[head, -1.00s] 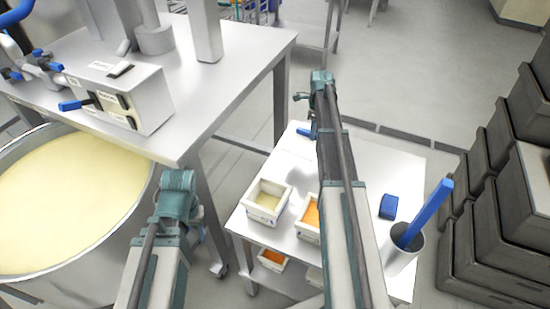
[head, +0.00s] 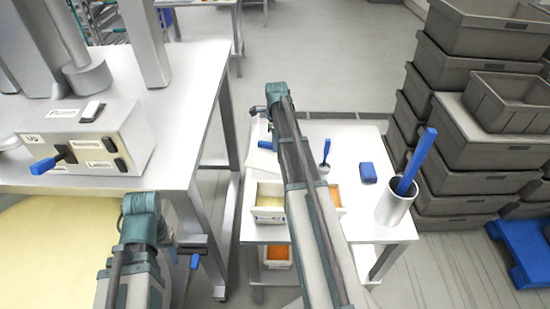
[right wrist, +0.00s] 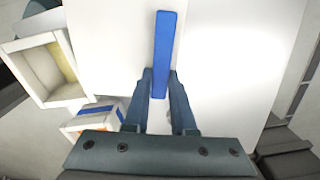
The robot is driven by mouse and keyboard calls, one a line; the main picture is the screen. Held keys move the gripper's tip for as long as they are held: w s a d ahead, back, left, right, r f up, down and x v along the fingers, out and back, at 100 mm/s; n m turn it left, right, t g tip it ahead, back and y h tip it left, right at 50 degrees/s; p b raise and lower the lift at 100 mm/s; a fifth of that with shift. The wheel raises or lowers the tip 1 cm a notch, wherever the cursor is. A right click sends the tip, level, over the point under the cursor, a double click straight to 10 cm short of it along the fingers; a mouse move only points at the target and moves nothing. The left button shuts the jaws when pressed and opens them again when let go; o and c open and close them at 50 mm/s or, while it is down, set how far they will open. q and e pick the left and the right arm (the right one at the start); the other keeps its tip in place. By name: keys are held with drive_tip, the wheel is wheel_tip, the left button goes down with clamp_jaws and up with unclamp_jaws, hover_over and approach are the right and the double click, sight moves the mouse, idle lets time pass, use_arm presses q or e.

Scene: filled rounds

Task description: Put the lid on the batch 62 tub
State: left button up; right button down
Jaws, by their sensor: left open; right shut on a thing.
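My right gripper (head: 270,108) is over the far left part of the small white table. In the right wrist view, its fingers (right wrist: 159,82) are shut on an upright-looking blue bar (right wrist: 165,40); what it belongs to is unclear. A tub with pale yellow filling (head: 270,191) stands on the table's left side and shows in the right wrist view (right wrist: 50,95). Beside it, a tub with orange filling (head: 336,197) is partly hidden by my right arm. The tub labels are too small to read. My left gripper (head: 138,204) is open and empty near the steel bench.
A blue block (head: 368,173), a small blue-handled tool (head: 325,153) and a steel cylinder (head: 393,207) with a blue handle stand on the table. Another orange-filled tub (head: 277,256) is on the shelf below. Stacked grey crates (head: 465,150) stand at the right.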

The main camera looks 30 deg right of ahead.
use_arm(q)
wheel_tip(320, 180, up, 7)
drive_tip(key=p, duration=0.5)
drive_tip(key=shift+f, duration=0.2)
use_arm(e)
drive_tip(key=s+a+r+n, duration=0.1)
drive_tip(key=s+a+r, duration=0.2)
drive_tip(key=s, duration=0.3)
drive_tip(key=s+a+r+n, duration=0.2)
drive_tip(key=s+a+r, duration=0.1)
drive_tip(key=s, duration=0.3)
drive_tip(key=shift+s+a+r, duration=0.3)
drive_tip(key=shift+s+a, duration=0.1)
drive_tip(key=shift+a, duration=0.1)
use_arm(q)
drive_tip(key=shift+f, duration=0.15)
use_arm(e)
drive_tip(key=shift+f, duration=0.2)
use_arm(q)
wheel_tip(320, 180, down, 8)
drive_tip(key=b, duration=0.8)
use_arm(e)
wheel_tip(320, 180, down, 8)
use_arm(q)
drive_tip(key=shift+f, duration=0.15)
use_arm(e)
drive_tip(key=shift+f, duration=0.1)
drive_tip(key=c, duration=0.7)
unclamp_jaws()
drive_tip(key=shift+o, duration=0.4)
